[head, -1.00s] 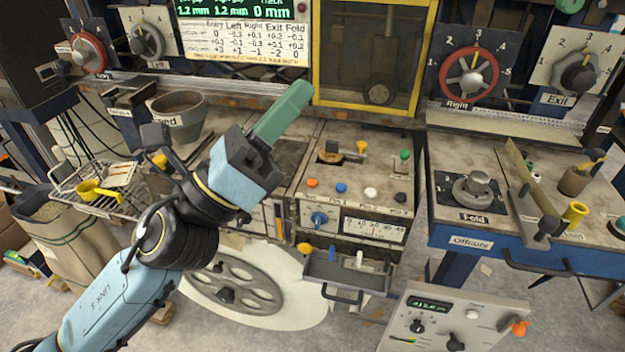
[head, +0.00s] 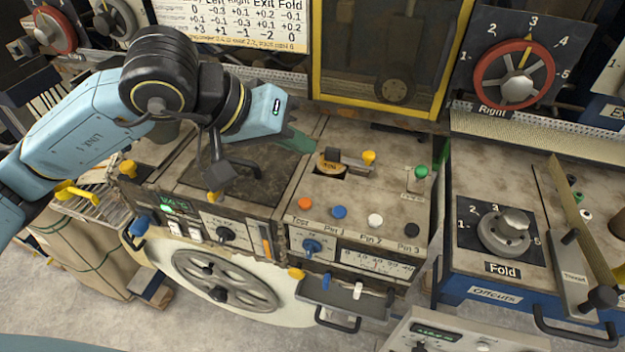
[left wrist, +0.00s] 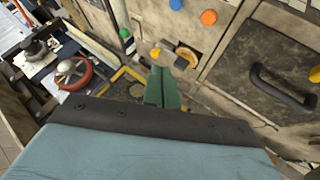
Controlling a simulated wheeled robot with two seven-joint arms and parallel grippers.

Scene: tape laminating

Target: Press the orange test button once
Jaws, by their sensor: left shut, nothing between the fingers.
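The orange test button (head: 305,204) is a small round cap at the left end of a row of buttons on the worn bench top, above the word Test. It also shows in the left wrist view (left wrist: 209,17), near the top, beside a blue button. My left gripper (head: 303,142) has green fingers that are shut with nothing between them. In the head view it is above the bench, up and behind the orange button, apart from it. In the left wrist view the green fingertips (left wrist: 163,72) point toward the roll slot, away from the orange button. My right gripper is not in view.
Blue (head: 339,212), white (head: 375,220) and black (head: 411,230) buttons sit right of the orange one. A yellow-topped lever (head: 368,158) and a green knob (head: 421,172) stand behind them. A dark plate with a handle (head: 250,172) lies to the left.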

